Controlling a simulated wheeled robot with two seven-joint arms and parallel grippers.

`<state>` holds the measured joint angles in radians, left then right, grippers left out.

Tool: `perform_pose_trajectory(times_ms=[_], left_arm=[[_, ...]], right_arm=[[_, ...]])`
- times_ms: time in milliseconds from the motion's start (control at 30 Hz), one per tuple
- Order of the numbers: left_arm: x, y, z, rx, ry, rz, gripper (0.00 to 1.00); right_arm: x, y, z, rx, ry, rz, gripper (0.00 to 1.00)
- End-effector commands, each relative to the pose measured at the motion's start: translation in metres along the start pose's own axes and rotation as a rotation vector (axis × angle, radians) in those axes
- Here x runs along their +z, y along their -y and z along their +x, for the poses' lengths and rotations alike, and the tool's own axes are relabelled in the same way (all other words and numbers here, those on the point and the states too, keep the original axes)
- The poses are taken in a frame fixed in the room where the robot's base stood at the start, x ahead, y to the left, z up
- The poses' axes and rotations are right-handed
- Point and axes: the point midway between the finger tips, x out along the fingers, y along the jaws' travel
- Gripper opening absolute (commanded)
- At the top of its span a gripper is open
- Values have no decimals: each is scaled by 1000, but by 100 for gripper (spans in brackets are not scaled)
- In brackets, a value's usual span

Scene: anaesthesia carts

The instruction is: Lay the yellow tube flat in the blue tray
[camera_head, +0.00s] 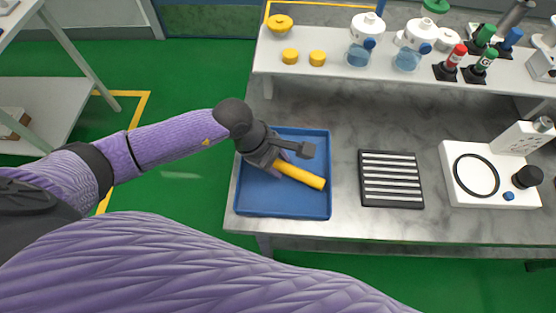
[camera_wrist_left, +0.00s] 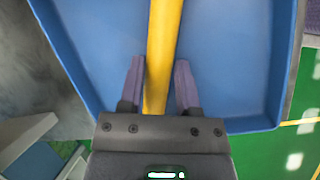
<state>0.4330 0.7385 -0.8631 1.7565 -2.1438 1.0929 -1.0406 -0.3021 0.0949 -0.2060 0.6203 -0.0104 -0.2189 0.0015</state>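The yellow tube (camera_head: 302,175) is long and plain; it is inside the outline of the blue tray (camera_head: 285,207), slanting towards the tray's right rim. My left gripper (camera_head: 277,163) is over the tray with its fingers closed in on both sides of the tube. In the left wrist view the tube (camera_wrist_left: 163,40) runs between the fingertips (camera_wrist_left: 160,68), with the blue tray (camera_wrist_left: 225,70) behind it. I cannot tell whether the tube touches the tray floor. The gripper hides the tube's other end. My right gripper is not in view.
Right of the tray lie a dark slatted rack (camera_head: 391,179) and a white device with a black ring (camera_head: 490,175). A raised shelf (camera_head: 330,74) behind holds yellow caps (camera_head: 290,55), clear jars (camera_head: 359,53) and coloured-top pieces. Bare worktop (camera_head: 345,130) lies between.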

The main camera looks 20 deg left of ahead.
Motion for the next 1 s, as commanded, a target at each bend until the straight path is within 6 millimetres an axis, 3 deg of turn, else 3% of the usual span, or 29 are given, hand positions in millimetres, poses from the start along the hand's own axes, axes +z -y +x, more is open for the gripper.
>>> perform_pose_trajectory(times_ms=[267, 600, 700, 1000], left_arm=[[0, 1, -6, -5, -2, -1, 49], [0, 0, -96, -1, -5, 1, 49], [0, 0, -112, -3, -3, 0, 49], [1, 0, -122, -5, 0, -1, 49]], right_arm=[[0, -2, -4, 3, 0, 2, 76], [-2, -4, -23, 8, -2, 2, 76], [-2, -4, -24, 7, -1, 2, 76], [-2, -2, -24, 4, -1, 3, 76]])
